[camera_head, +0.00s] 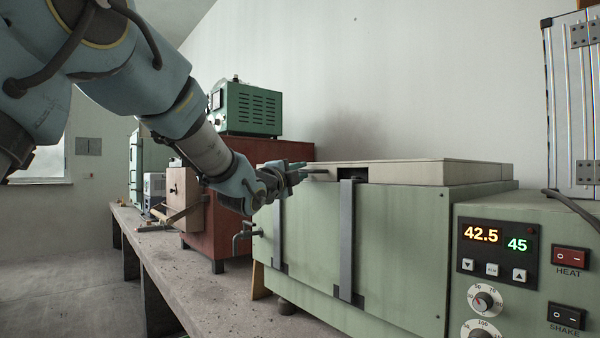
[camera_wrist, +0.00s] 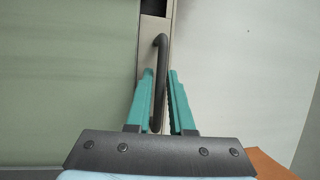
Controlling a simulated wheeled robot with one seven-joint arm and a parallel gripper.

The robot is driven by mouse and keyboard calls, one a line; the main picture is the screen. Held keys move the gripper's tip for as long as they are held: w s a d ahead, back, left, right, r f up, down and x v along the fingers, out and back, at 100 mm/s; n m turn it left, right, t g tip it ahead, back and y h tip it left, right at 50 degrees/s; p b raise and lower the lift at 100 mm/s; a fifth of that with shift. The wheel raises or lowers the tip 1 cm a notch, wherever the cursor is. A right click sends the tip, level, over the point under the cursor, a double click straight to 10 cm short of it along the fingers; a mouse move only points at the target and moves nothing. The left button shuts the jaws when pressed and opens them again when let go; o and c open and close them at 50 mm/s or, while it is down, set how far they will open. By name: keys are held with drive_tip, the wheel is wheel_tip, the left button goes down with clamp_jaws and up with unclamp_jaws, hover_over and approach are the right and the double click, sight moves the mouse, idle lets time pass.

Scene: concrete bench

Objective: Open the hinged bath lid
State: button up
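The bath is a pale green box (camera_head: 400,235) on the bench, with a flat cream lid (camera_head: 430,173) lying shut on top. A thin handle (camera_head: 319,171) sticks out at the lid's left front. In the wrist view the dark curved handle (camera_wrist: 160,75) runs down between the two teal fingers of my gripper (camera_wrist: 160,78). The fingers stand apart on either side of it, with a visible gap at the right one; contact on the left is unclear. In the head view my gripper (camera_head: 300,172) is at the handle, level with the lid's edge.
The control panel (camera_head: 500,250) with lit readings and switches is at the right. A silver case (camera_head: 575,100) stands behind it. A dark red cabinet (camera_head: 235,225) with a green instrument (camera_head: 250,110) on top stands left of the bath. The wall (camera_head: 400,80) is close behind.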

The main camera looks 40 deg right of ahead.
clamp_jaws()
idle(1.2)
